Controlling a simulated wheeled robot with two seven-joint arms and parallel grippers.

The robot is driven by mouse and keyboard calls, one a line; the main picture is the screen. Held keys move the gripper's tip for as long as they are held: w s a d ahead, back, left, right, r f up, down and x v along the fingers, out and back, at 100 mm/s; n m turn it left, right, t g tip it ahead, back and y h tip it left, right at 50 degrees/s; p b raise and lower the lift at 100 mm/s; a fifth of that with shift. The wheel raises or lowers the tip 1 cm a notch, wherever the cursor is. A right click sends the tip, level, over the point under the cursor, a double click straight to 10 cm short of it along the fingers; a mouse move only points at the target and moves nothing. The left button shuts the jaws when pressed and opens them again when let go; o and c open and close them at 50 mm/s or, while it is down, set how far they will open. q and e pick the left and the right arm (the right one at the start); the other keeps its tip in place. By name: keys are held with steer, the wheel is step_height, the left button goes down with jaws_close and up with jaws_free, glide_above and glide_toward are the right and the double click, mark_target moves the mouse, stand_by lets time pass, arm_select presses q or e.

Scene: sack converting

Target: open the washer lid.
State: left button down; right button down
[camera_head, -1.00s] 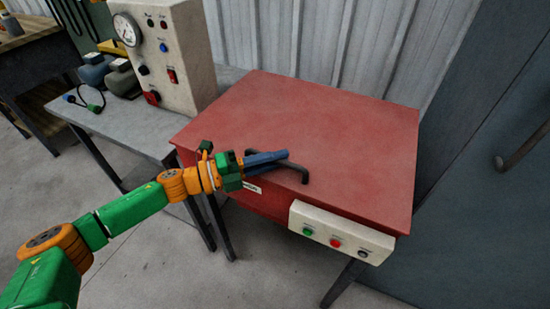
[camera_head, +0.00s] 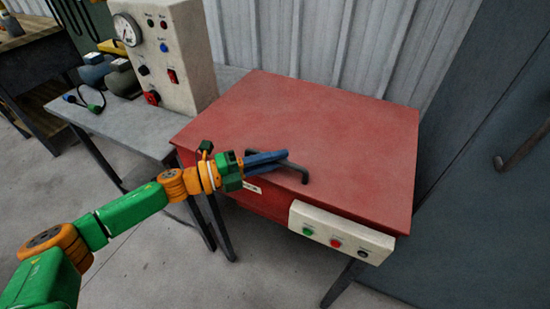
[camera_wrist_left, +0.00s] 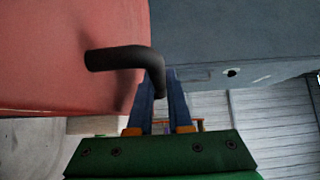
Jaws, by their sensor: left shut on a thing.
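The red washer (camera_head: 270,205) stands in the middle of the head view with its flat red lid (camera_head: 320,130) down. A dark bar handle (camera_head: 293,169) sits near the lid's front edge. My left gripper (camera_head: 284,156) is at the handle, its blue fingers shut on it. In the left wrist view the dark handle (camera_wrist_left: 125,58) bends down between the blue fingers of my left gripper (camera_wrist_left: 164,75), and the red lid (camera_wrist_left: 60,30) is on the left. My right gripper is in neither view.
A cream panel (camera_head: 320,243) with buttons is on the washer's front. A grey table (camera_head: 125,130) on the left holds a control box (camera_head: 190,60) with a gauge. A corrugated wall (camera_head: 300,40) is behind, and a grey cabinet (camera_head: 480,180) stands at right.

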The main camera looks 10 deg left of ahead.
arm_select(q)
steer(key=w+d+r+n+g+y+p, duration=0.1)
steer(key=w+r+p, duration=0.4)
steer(key=r+p, duration=0.4)
steer(key=w+d+r+n+g+y+p, duration=0.1)
steer(key=w+r+p, duration=0.3)
steer(key=r+p, duration=0.5)
steer(key=shift+w+d+r+n+g+y+p, duration=0.4)
steer(key=shift+d+r+n+y, duration=0.25)
steer(key=shift+r, duration=2.15)
